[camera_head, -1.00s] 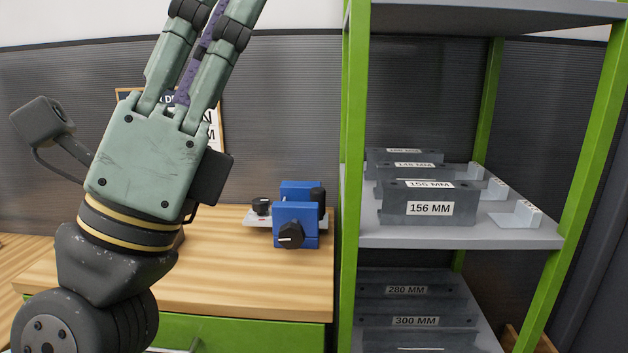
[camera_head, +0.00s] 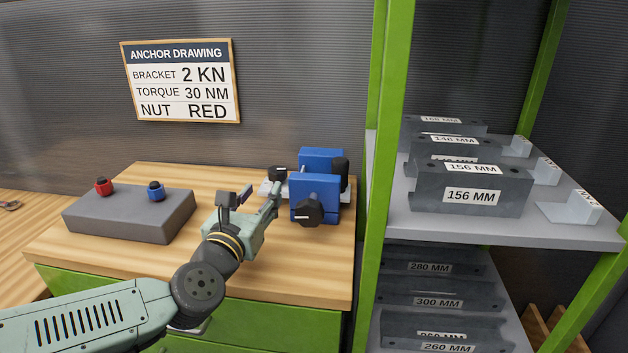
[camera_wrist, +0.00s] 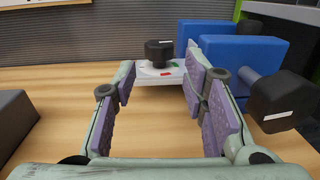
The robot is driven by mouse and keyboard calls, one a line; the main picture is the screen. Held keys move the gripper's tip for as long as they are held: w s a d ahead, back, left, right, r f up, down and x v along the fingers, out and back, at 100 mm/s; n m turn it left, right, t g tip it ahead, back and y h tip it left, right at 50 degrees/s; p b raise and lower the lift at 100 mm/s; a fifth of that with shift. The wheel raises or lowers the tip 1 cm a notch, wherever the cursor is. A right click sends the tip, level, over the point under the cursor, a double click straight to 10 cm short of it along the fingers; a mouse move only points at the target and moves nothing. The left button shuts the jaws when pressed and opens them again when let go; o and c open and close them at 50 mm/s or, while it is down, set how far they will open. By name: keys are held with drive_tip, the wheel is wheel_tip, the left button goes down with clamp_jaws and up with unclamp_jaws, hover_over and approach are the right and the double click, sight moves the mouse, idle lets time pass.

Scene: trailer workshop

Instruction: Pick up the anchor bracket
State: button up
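Light grey L-shaped brackets stand on the shelf at the right: a front one (camera_head: 572,209), one behind it (camera_head: 545,171), and a further one (camera_head: 517,146). Their small labels are too small or angled to read. My gripper (camera_head: 255,197) is over the wooden bench, well left of the brackets. In the wrist view my gripper (camera_wrist: 160,78) is open and empty, its purple pads apart. A white plate with a black knob (camera_wrist: 159,52) lies beyond the fingertips; a blue block (camera_wrist: 238,63) is close to the right finger. No bracket shows in the wrist view.
A green shelf post (camera_head: 385,160) stands between bench and shelf. Dark 156 MM blocks (camera_head: 472,197) sit left of the brackets. A grey box with red and blue buttons (camera_head: 120,222) is on the bench. A wall sign (camera_head: 181,82) reads bracket 2 KN, nut red.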

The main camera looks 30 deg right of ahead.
sight(274, 175)
drive_tip(key=p+x, duration=0.2)
drive_tip(key=x, duration=0.6)
drive_tip(key=shift+w, duration=0.15)
drive_tip(key=shift+c, duration=0.2)
clamp_jaws()
